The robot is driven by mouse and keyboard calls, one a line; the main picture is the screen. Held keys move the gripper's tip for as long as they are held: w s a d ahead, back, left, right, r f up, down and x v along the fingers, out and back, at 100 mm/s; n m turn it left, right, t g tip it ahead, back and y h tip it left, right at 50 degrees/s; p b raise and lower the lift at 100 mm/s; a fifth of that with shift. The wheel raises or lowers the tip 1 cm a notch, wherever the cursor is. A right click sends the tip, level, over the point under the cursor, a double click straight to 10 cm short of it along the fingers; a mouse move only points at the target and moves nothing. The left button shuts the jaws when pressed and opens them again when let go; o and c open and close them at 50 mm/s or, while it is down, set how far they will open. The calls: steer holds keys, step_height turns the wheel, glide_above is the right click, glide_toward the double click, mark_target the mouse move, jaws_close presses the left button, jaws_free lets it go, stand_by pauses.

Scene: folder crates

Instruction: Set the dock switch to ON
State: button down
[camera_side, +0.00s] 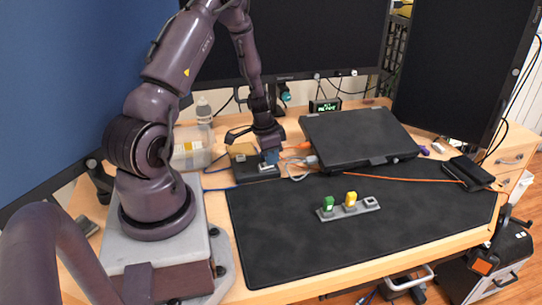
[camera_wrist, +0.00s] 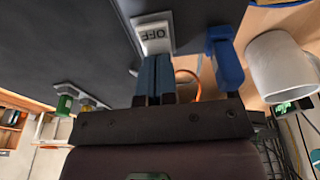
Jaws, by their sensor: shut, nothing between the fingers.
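The dock (camera_side: 257,173) is a dark box on the table beside the mat's left back corner in the side view. A pale switch with an OFF label (camera_wrist: 153,35) shows at the top of the wrist view, with the lettering upside down. My gripper (camera_side: 272,158) is low over the dock's right part in the side view. In the wrist view my gripper's blue fingertips (camera_wrist: 157,58) are together and empty, right beside the switch's labelled face. Whether they touch it I cannot tell.
A blue piece (camera_wrist: 226,62) and a white cup (camera_wrist: 280,66) are right of the fingers in the wrist view. A closed laptop (camera_side: 358,137) lies right of the dock. A grey strip (camera_side: 349,209) with green and yellow blocks sits on the otherwise open mat (camera_side: 300,245).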

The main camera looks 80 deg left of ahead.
steer(key=shift+w+d+f+g, duration=0.1)
steer(key=shift+w+f+g, duration=0.15)
steer(key=shift+f+g, duration=0.3)
steer(key=shift+w+f+g, duration=0.2)
steer(key=shift+w+g, duration=0.1)
steer(key=shift+g, duration=0.85)
steer(key=shift+f, duration=0.1)
steer(key=shift+s+r, duration=0.25)
steer(key=shift+s, duration=0.7)
steer(key=shift+r, duration=0.2)
steer(key=r, duration=0.1)
steer(key=w+r, duration=0.2)
steer(key=r, duration=0.1)
step_height(320, 180, up, 10)
steer(key=w, duration=0.1)
steer(key=shift+r, duration=0.15)
